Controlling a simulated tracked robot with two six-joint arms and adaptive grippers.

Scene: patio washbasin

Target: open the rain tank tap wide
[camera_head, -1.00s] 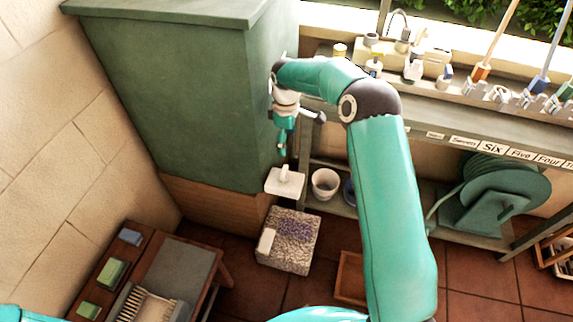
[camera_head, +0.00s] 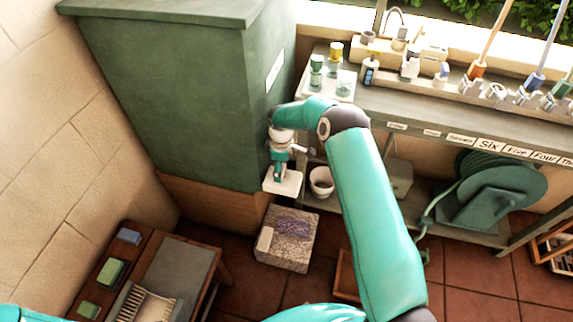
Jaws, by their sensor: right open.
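The rain tank (camera_head: 165,100) appears to be the tall green box at the left, with a lid and a white strip on its right side. A small white fitting (camera_head: 290,187) shows at the tank's lower right edge; it may belong to the tap, but I cannot tell. No tap handle shows clearly. My right gripper (camera_head: 279,172) points down just above this fitting, open, and covers part of it. I cannot tell whether they touch. My left gripper is out of view.
A workbench (camera_head: 430,112) with bottles and tools runs along the right. A white bucket (camera_head: 321,182) stands close to the right gripper. A speckled block (camera_head: 288,240) is on the tiled floor below. A hose reel (camera_head: 490,190) sits under the bench.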

